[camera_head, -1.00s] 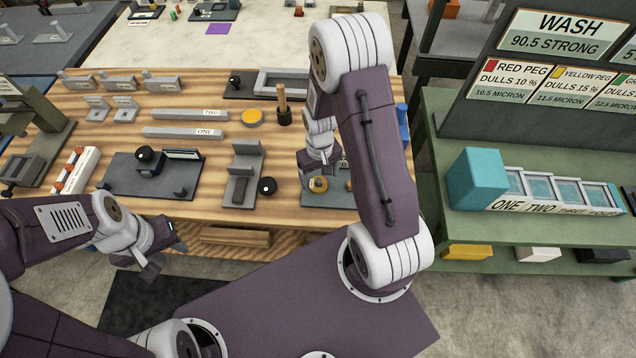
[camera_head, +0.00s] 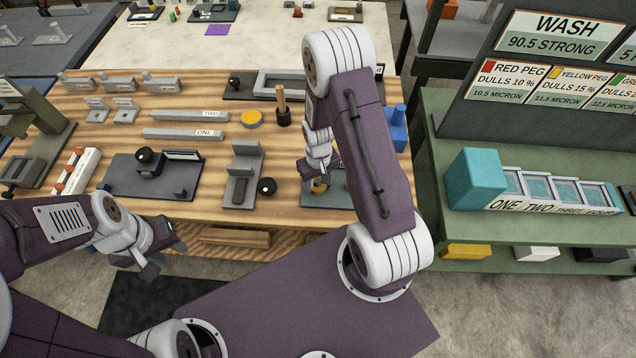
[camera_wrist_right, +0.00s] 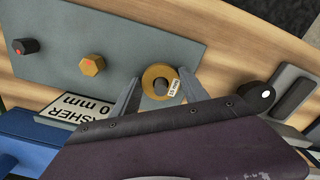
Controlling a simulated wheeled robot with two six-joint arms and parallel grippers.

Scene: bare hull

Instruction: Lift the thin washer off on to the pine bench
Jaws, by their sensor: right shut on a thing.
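The washer (camera_wrist_right: 160,84) is a thin brass-coloured ring with a small white label, seen in the right wrist view around a dark grey round peg. It also shows in the head view (camera_head: 319,187), partly hidden by my gripper. My right gripper (camera_wrist_right: 160,92) is shut on it, one finger on each side; in the head view the gripper (camera_head: 314,177) is over the grey plate (camera_head: 311,201). I cannot tell how high the washer sits on the peg. The pine bench (camera_head: 215,210) carries the plate. My left gripper (camera_head: 162,262) is open and empty, off the bench's front edge.
On the plate are a brass hex piece (camera_wrist_right: 92,64) and a dark red-tipped knob (camera_wrist_right: 25,46). A partly covered washer sign (camera_wrist_right: 75,108) lies beside my finger. A grey bracket (camera_head: 243,172) and a black-knobbed piece (camera_head: 267,187) stand left of the plate. Bare bench shows between the fixtures.

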